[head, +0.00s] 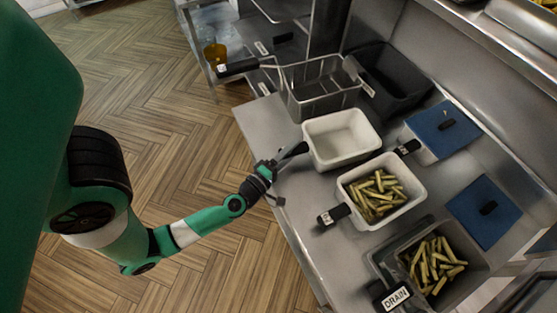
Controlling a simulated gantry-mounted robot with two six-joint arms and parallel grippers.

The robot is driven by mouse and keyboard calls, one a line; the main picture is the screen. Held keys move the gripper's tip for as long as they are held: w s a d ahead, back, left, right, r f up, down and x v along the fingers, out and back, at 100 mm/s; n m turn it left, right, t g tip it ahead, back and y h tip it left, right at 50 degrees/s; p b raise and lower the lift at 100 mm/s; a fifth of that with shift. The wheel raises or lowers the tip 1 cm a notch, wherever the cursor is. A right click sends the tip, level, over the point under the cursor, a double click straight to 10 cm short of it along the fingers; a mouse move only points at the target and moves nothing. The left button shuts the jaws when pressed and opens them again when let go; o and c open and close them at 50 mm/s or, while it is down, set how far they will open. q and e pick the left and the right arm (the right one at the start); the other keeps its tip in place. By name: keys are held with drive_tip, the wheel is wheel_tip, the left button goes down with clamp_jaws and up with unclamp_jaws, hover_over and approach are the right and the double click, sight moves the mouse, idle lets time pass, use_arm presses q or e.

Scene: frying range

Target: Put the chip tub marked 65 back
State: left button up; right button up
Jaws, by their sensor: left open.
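A white tub holding chips (345,187) stands on the steel counter, with a black tag handle (334,215) at its left. An empty white tub (312,143) stands just behind it, and another black tag (407,147) sits between the tubs' right ends. The tag numbers are too small for me to read. A dark grey tub with chips (480,262) is at the front right, by a tag reading DRAIN (396,297). My left gripper (284,176) is open and empty at the counter's left edge, close to the empty white tub. My right gripper is not in view.
A wire fry basket (315,92) with a long handle stands behind the tubs, next to a black bin (392,82). Two blue lids (440,135) (488,228) lie along the right side. An amber cup (214,56) sits on a shelf at the back left.

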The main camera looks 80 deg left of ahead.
use_arm(q)
drive_tip(key=v, duration=0.8)
drive_tip(key=shift+w+d, duration=0.1)
drive_tip(key=shift+w, duration=0.05)
drive_tip(key=shift+v, duration=0.8)
